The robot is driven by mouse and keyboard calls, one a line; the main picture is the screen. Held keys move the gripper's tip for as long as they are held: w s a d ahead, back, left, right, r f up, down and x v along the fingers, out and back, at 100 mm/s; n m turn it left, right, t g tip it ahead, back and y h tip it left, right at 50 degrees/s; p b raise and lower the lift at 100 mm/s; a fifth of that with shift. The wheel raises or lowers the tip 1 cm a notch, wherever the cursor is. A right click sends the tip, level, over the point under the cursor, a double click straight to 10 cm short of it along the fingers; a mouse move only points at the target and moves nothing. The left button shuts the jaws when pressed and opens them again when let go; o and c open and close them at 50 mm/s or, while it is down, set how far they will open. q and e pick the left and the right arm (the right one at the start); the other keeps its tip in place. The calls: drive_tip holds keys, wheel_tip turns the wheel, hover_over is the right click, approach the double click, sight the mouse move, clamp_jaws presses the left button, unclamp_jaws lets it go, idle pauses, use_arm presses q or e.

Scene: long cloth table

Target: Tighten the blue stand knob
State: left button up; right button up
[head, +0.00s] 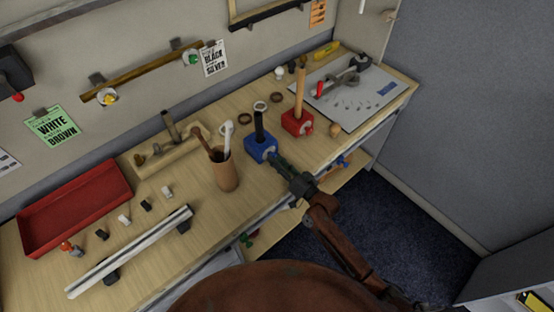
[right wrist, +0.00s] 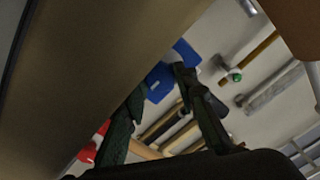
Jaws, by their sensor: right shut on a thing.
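The blue stand (head: 259,150) is near the table's front edge, with a black post rising from it. Its blue body also shows between my fingers in the right wrist view (right wrist: 157,84). My right gripper (head: 278,161) reaches in from the front right, its fingertips at the stand's front right side. In the right wrist view, its two dark green fingers (right wrist: 160,82) lie either side of the blue. The gripper is shut on the knob, which the fingers hide. My left gripper is not in view.
A red stand (head: 296,124) with a wooden post stands right of the blue one. A brown cup (head: 226,176) holding tools stands close on its left. A red tray (head: 76,207) and a pale rail (head: 130,250) are farther left. A grey board (head: 362,100) lies at right.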

drive_tip(key=shift+m+p, duration=0.3)
drive_tip(key=shift+m, duration=0.5)
drive_tip(key=o, duration=1.1)
drive_tip(key=shift+o, duration=0.2)
